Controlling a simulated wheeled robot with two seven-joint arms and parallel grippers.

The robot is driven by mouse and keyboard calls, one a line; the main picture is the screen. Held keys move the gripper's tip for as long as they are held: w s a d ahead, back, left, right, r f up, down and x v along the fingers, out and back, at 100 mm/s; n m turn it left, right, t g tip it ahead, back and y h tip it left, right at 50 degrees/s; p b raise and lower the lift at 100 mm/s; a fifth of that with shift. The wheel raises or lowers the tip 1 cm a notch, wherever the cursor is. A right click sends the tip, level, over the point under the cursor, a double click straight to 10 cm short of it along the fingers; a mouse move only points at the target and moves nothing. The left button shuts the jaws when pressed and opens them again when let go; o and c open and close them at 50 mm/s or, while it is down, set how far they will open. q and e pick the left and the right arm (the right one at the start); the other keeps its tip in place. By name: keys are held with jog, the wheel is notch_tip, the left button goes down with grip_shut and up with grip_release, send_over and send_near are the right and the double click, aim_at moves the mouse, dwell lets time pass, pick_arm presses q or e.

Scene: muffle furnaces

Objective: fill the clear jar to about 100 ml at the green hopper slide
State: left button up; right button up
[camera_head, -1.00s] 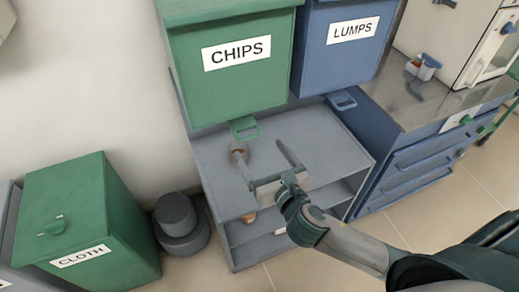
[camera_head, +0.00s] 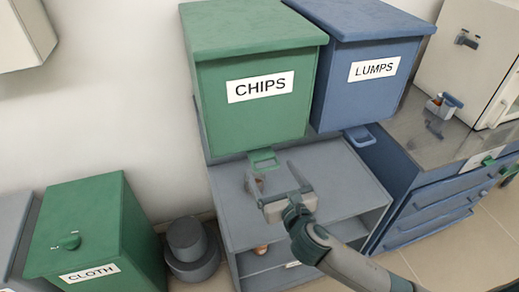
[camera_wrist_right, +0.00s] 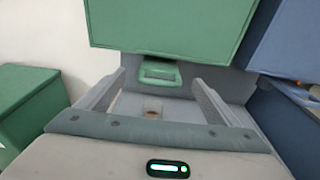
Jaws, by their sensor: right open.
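The green hopper slide (camera_head: 263,160) sticks out at the bottom front of the green CHIPS hopper (camera_head: 250,105). It also shows in the right wrist view (camera_wrist_right: 160,72). A small clear jar with something brown in it (camera_head: 258,184) appears to stand on the grey shelf top below the slide; in the right wrist view it is faint (camera_wrist_right: 152,112). Its fill level is too small to read. My right gripper (camera_head: 275,177) is open, its fingers pointing toward the hopper. The jar shows between the fingers in the wrist view, and no grip on it is visible. My left gripper is not in view.
The blue LUMPS hopper (camera_head: 368,75) with its blue slide (camera_head: 360,136) is at the right. The grey shelf top (camera_head: 345,180) is bare on the right. A green CLOTH bin (camera_head: 95,225) and a dark round container (camera_head: 188,245) stand on the left.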

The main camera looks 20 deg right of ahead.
aim_at(259, 149)
jog(key=w, duration=0.4)
jog(key=w+f+p, duration=0.1)
jog(key=w, duration=0.3)
jog(key=w+f, duration=0.1)
jog(key=w, duration=0.3)
jog(key=shift+w+a, duration=0.15)
jog(key=shift+a, duration=0.05)
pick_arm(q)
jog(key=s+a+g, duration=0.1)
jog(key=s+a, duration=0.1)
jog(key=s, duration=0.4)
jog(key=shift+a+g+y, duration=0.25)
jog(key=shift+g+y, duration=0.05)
pick_arm(e)
jog(key=shift+c, duration=0.6)
jog(key=c, duration=1.1)
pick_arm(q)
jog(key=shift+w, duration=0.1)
pick_arm(e)
jog(key=shift+o, duration=0.2)
